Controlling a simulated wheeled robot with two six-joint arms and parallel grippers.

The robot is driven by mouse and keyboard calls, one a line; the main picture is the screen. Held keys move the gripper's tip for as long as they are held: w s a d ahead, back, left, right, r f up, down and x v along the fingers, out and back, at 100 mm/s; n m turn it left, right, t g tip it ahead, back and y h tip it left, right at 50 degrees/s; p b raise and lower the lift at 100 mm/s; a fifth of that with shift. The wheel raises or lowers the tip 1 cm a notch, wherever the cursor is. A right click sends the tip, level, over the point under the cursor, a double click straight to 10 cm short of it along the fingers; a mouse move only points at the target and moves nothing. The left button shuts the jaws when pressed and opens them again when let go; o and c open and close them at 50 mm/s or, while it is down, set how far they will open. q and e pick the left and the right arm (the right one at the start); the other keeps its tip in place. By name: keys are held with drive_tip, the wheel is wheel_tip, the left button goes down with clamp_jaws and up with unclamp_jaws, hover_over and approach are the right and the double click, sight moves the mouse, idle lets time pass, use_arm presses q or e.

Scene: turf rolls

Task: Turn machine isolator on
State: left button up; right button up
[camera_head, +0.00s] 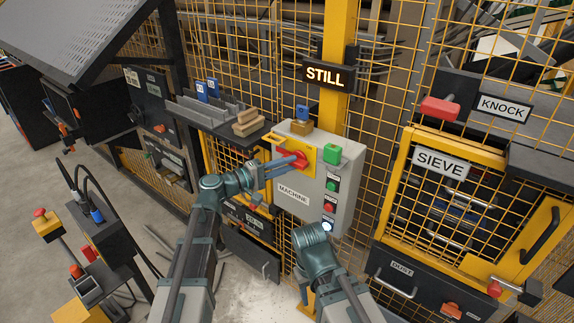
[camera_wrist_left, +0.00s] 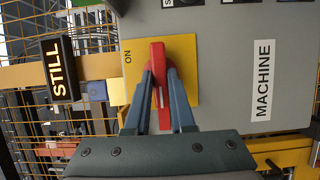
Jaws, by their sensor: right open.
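The grey machine isolator box (camera_head: 283,207) is on the yellow mesh fence, labelled MACHINE. A red isolator handle (camera_head: 291,157) sits on its yellow plate (camera_wrist_left: 187,55). In the left wrist view the handle (camera_wrist_left: 157,60) lies crosswise to the direction of the ON mark (camera_wrist_left: 128,57), so it lies roughly level on the box. My left gripper (camera_head: 285,162) has its blue-grey fingers on both sides of the handle, close against it. My right gripper (camera_head: 320,232) is low, by the lower end of the box; its fingertips are mostly hidden.
A lit STILL sign (camera_head: 325,75) hangs above the box. Green (camera_head: 332,185) and red (camera_head: 329,208) buttons are on the box's right side. A shelf (camera_head: 215,122) with blocks stands to the left. The SIEVE door (camera_head: 440,168) is to the right.

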use_arm(q)
clamp_jaws()
drive_tip(key=m+y+p, duration=0.2)
drive_tip(key=m+p, duration=0.1)
drive_tip(key=m, duration=0.1)
drive_tip(key=m+y+p, duration=0.2)
drive_tip(key=m+p, duration=0.1)
drive_tip(key=m, duration=0.1)
drive_tip(key=m+t+y+p, duration=0.1)
drive_tip(key=m+y+p, duration=0.2)
drive_tip(key=m, duration=0.2)
drive_tip(key=shift+s+d+r, duration=0.4)
idle(0.3)
drive_tip(key=shift+m, duration=0.3)
idle(0.4)
drive_tip(key=o, duration=0.6)
unclamp_jaws()
drive_tip(key=shift+c, duration=0.2)
drive_tip(key=shift+w, duration=0.1)
